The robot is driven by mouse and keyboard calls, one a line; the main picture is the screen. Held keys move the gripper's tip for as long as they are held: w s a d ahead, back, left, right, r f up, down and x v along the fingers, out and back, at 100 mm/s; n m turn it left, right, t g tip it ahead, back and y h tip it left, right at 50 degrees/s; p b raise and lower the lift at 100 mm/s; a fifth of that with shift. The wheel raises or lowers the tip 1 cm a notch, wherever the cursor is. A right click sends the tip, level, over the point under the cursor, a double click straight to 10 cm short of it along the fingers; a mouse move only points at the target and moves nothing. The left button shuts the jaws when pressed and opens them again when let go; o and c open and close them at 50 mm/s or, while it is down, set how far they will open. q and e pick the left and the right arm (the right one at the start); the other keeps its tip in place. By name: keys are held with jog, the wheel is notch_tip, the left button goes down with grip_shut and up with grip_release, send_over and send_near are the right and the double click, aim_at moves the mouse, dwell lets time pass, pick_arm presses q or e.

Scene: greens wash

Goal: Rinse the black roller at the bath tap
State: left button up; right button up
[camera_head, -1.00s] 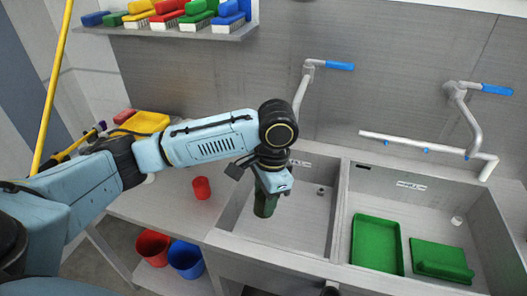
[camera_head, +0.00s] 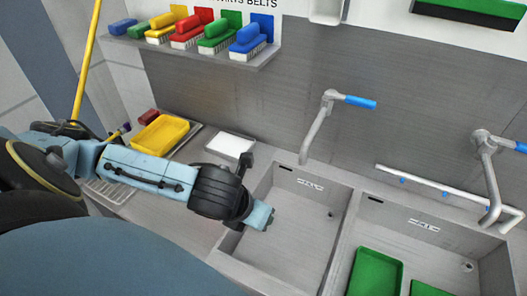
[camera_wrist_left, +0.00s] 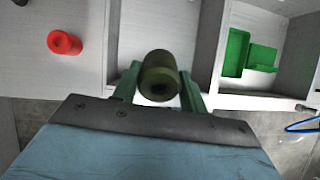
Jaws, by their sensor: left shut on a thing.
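My left gripper (camera_head: 262,215) is at the left rim of the left basin (camera_head: 298,215) in the head view; its fingers and load are hidden there. In the left wrist view its two green fingers are shut on a dark roller (camera_wrist_left: 160,76), olive-black in tone, with a round hole in its end. The roller appears over the left basin. A tap (camera_head: 318,130) with a blue lever stands behind the left basin, to the right of and apart from my gripper. A second tap (camera_head: 490,165) with a blue lever is at the right. My right gripper is not in view.
A green tray (camera_head: 375,275) lies in the right basin. A white rail (camera_head: 440,190) runs behind it. A yellow tray (camera_head: 160,135) and a white tray (camera_head: 229,146) stand left. A red cup (camera_wrist_left: 64,43) shows in the wrist view. Coloured brushes (camera_head: 200,35) fill a shelf.

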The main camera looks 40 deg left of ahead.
pick_arm(q)
jog(key=shift+d+r+m, duration=0.1)
jog(key=shift+r+m, duration=0.1)
jog(key=shift+m, duration=0.3)
jog(key=shift+w+f+b, duration=0.15)
jog(key=shift+w+b, duration=0.15)
jog(key=shift+b, duration=0.4)
jog(key=w+b, duration=0.2)
jog(key=b, duration=0.1)
jog(key=shift+d+f, duration=0.1)
jog(key=shift+f, duration=0.15)
jog(key=w+f+b, duration=0.2)
jog(key=w, duration=0.9)
jog(key=shift+d, duration=0.4)
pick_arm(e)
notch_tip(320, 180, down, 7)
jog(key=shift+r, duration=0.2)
pick_arm(q)
jog(key=shift+w, duration=0.1)
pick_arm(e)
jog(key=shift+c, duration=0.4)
